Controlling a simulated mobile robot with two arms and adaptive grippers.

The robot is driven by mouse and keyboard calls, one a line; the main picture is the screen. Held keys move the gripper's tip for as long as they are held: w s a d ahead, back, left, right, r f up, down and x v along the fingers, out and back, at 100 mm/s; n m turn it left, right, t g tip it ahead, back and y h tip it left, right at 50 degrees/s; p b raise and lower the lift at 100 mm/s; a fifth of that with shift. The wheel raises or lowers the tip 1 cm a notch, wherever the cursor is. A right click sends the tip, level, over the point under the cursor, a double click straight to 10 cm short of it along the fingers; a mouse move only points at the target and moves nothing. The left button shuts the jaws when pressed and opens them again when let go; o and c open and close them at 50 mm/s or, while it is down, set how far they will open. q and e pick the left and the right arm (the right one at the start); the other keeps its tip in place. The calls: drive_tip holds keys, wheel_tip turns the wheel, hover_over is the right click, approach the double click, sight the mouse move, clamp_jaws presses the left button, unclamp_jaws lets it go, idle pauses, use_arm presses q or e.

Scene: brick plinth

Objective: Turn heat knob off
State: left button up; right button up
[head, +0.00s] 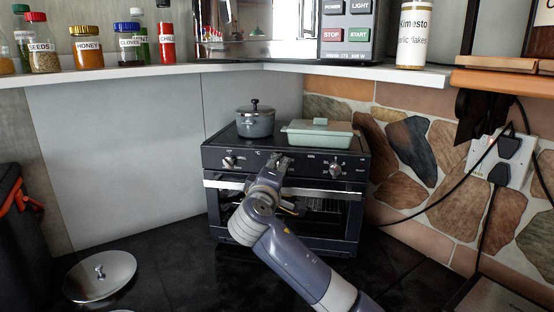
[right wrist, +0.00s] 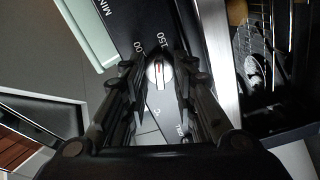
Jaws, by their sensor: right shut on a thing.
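The small black oven (head: 285,195) stands in the corner with a row of knobs on its front panel. In the right wrist view the heat knob (right wrist: 158,76) is pale with a red line, on a dark panel marked 100, 150 and °C. Its exact setting is hard to read. My right gripper (head: 279,163) reaches up to the middle of the panel and largely hides this knob in the head view. In the right wrist view its fingers (right wrist: 160,84) stand on both sides of the knob and are shut on it. My left gripper is not in view.
A left knob (head: 229,161) and a right knob (head: 335,169) flank the held one. A pot (head: 255,124) and a pale green dish (head: 318,140) sit on the oven top. A metal lid (head: 100,274) lies on the dark counter at left. Cables (head: 430,207) hang at right.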

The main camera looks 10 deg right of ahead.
drive_tip(key=n+p, duration=0.8)
drive_tip(key=shift+r, duration=0.25)
drive_tip(key=n+p, duration=0.8)
drive_tip(key=p, duration=0.1)
drive_tip(key=shift+d+n, duration=0.15)
drive_tip(key=shift+n, duration=0.15)
drive_tip(key=shift+f+n+p, duration=0.15)
drive_tip(key=shift+n+p, duration=0.75)
drive_tip(key=shift+n, duration=0.3)
drive_tip(key=shift+f+n+p, duration=0.1)
drive_tip(key=shift+n+p, duration=0.25)
drive_tip(key=shift+n, duration=0.75)
drive_tip(key=o, duration=1)
drive_tip(key=shift+c, duration=0.2)
drive_tip(key=shift+o, duration=0.5)
drive_tip(key=shift+w+f, duration=0.1)
drive_tip(key=shift+f, duration=0.1)
